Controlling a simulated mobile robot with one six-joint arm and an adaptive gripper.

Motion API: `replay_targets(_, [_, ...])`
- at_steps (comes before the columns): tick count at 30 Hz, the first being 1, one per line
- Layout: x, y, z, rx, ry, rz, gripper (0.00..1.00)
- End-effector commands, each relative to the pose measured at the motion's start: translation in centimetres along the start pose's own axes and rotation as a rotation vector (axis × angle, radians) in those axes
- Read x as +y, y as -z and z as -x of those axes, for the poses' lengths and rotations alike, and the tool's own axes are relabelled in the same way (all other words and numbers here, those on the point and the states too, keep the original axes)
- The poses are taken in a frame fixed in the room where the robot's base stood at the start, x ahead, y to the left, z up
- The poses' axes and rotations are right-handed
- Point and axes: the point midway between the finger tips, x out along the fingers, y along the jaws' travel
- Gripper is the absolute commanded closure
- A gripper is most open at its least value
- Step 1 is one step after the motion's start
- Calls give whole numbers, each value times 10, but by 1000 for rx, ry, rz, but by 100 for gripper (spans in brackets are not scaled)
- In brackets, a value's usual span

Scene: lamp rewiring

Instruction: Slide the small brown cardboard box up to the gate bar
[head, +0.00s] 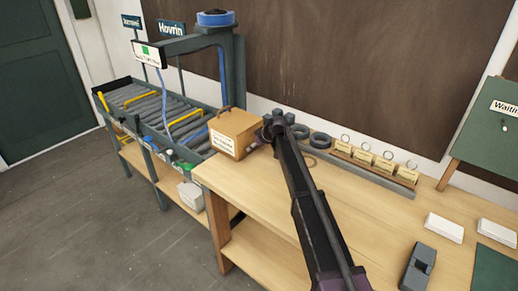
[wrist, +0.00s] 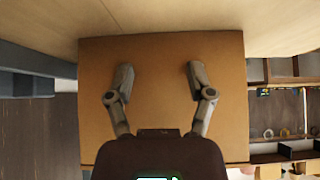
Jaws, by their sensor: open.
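The small brown cardboard box (head: 235,130) sits at the left end of the wooden bench, beside the roller conveyor (head: 150,105). It has a white label on its front and a dark loop on top. In the wrist view the box (wrist: 160,50) fills the middle. My gripper (head: 265,132) is at the box's right side. In the wrist view its two fingers (wrist: 159,72) are spread apart in front of the box face, with nothing between them; I cannot tell whether they touch it. Two yellow bars (head: 141,97) (head: 184,117) cross the rollers; I cannot tell which is the gate bar.
A dark frame (head: 190,43) with a blue-topped roll (head: 215,18) rises over the conveyor. Dark rings (head: 320,140) and a rack of tagged rings (head: 375,162) stand behind my arm. White blocks (head: 444,228) lie at the right. The bench front (head: 260,195) is clear.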

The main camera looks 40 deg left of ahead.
Motion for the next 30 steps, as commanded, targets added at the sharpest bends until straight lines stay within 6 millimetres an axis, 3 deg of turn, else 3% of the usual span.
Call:
replay_targets(6, [0,13,-11,0,0,0,31])
replay_targets(20, [0,16,-14,0,0,1,31])
replay_targets(30, [1,38,-32,0,-1,1,31])
